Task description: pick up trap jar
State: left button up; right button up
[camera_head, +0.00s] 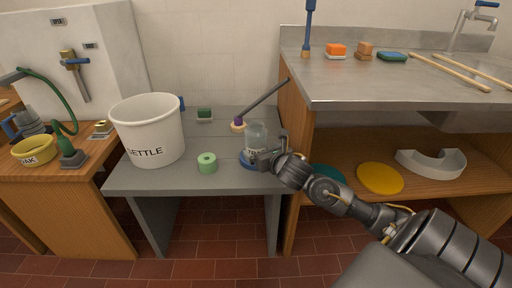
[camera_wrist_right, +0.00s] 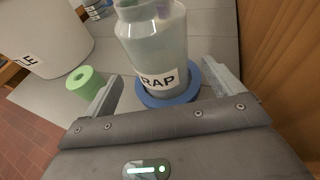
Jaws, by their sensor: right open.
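The trap jar (camera_head: 256,134) is a clear glass jar with a white label, standing upright on a round blue base (camera_head: 246,160) on the grey table. In the right wrist view the jar (camera_wrist_right: 154,50) shows "RAP" on its label, and the blue base (camera_wrist_right: 188,94) rings its bottom. My right gripper (camera_head: 266,157) reaches in from the right, close to the jar. Its open fingers (camera_wrist_right: 168,88) lie on either side of the jar's lower part, with visible gaps. Part of the label is hidden by the gripper in the head view. My left gripper is not in view.
A white SETTLE bucket (camera_head: 148,125) and a green roll (camera_head: 207,163) stand left of the jar on the grey table (camera_head: 145,182). A dark-handled tool (camera_head: 262,100) leans behind it. The wooden shelf unit's side panel (camera_head: 295,120) rises close on the right.

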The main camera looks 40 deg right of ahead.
aim_at(261, 150)
jog(key=x, duration=0.4)
jog(key=shift+w+d+f, duration=0.1)
jog(key=shift+w+f, duration=0.15)
jog(key=shift+f, duration=0.2)
jog(key=shift+r, duration=0.1)
jog(key=c, duration=1.4)
